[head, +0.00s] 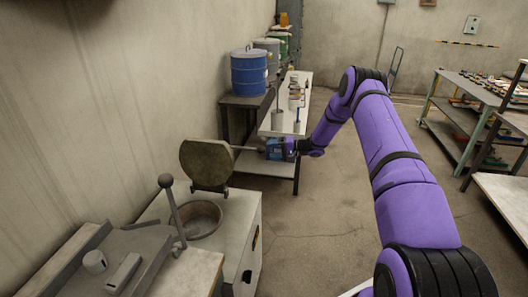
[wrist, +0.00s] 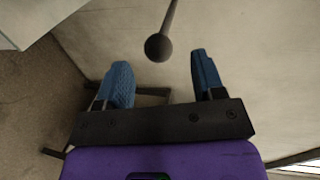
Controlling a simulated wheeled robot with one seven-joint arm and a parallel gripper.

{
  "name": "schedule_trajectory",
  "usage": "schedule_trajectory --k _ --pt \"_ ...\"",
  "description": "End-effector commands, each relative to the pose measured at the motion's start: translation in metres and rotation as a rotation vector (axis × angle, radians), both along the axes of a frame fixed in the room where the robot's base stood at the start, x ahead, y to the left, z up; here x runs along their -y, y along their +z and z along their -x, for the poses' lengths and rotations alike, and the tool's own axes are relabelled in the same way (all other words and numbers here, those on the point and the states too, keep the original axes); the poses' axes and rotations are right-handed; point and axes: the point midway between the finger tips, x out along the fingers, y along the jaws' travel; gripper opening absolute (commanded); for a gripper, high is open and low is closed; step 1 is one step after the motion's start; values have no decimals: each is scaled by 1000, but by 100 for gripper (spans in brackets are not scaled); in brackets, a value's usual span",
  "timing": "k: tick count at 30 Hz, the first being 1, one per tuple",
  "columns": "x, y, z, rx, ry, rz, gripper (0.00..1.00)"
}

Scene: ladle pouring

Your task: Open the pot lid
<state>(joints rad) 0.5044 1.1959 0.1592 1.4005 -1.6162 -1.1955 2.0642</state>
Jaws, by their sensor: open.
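The pot (head: 194,219) is set into a light-coloured cabinet in the head view, and its round opening is uncovered. Its dark round lid (head: 206,164) stands raised, nearly upright, at the pot's far edge. A thin rod (head: 243,149) reaches from the lid towards my gripper (head: 274,149). In the wrist view a dark ball on a rod (wrist: 158,47) shows beyond the gap between the blue fingertips of my gripper (wrist: 160,75). The fingers are wide apart, with nothing between them. I cannot tell how far the ball is from the fingertips.
A separate ball-topped lever (head: 173,210) stands left of the pot. Behind my gripper is a table (head: 268,126) with metal containers, and a blue drum (head: 248,73) stands by the wall. Shelving (head: 475,110) is on the right. The floor between is open.

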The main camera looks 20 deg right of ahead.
Motion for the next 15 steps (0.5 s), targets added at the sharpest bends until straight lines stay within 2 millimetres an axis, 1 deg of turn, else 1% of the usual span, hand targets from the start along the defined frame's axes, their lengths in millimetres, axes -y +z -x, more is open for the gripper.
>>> schedule_trajectory --k 1,6,10,15 --pt "8 2 5 -1 -1 -1 62" --pt "28 7 20 -1 0 1 62" --pt "36 8 26 -1 1 -1 62" --pt "39 9 28 -1 1 -1 62"
